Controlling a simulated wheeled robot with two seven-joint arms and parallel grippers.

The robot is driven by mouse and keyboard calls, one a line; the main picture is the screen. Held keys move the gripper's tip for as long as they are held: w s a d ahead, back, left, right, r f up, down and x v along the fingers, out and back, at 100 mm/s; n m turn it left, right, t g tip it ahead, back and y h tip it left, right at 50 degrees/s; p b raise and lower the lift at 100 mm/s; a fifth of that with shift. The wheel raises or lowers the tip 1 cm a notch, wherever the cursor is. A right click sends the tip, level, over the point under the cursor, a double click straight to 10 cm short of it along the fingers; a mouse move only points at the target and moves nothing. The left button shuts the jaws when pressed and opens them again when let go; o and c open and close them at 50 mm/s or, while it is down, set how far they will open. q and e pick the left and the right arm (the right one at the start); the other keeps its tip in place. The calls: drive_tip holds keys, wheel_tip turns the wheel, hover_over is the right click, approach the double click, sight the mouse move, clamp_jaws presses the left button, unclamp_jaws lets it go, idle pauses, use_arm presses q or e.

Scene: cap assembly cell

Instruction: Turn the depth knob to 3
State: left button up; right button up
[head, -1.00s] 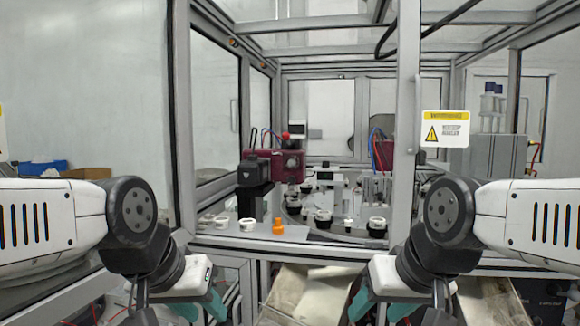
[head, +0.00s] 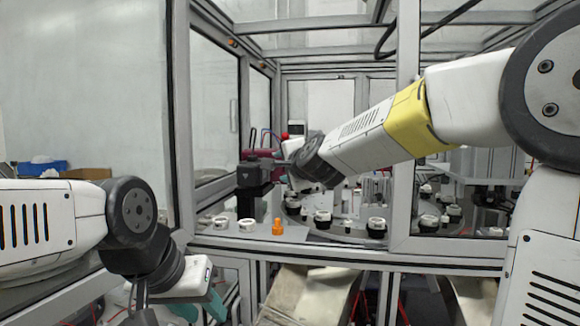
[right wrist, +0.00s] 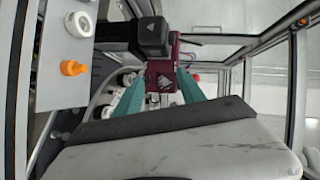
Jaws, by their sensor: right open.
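I cannot make out a marked depth knob or its numbers in either view. A dark red machine block (right wrist: 162,72) shows between and beyond the fingertips of my right gripper (right wrist: 160,80) in the right wrist view. That gripper is open, its two teal fingers apart with nothing held.
An orange part (head: 278,227) and white rings (head: 246,225) sit on the front plate. A black block (head: 254,172) stands close to the red machine; it also shows in the right wrist view (right wrist: 148,36). Several round parts sit on the turntable. A frame post (head: 402,200) stands near the right arm.

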drive_tip(key=w+f+m+t+h, duration=0.1)
drive_tip(key=w+m+h, duration=0.3)
drive_tip(key=w+m, duration=0.5)
drive_tip(key=w+d+f+m+t+h, duration=0.1)
drive_tip(key=w+m+h, duration=0.3)
drive_tip(key=w+m, duration=0.5)
drive_tip(key=w, duration=0.4)
drive_tip(key=shift+d+f+h, duration=0.3)
drive_tip(key=shift+f, duration=0.05)
clamp_jaws()
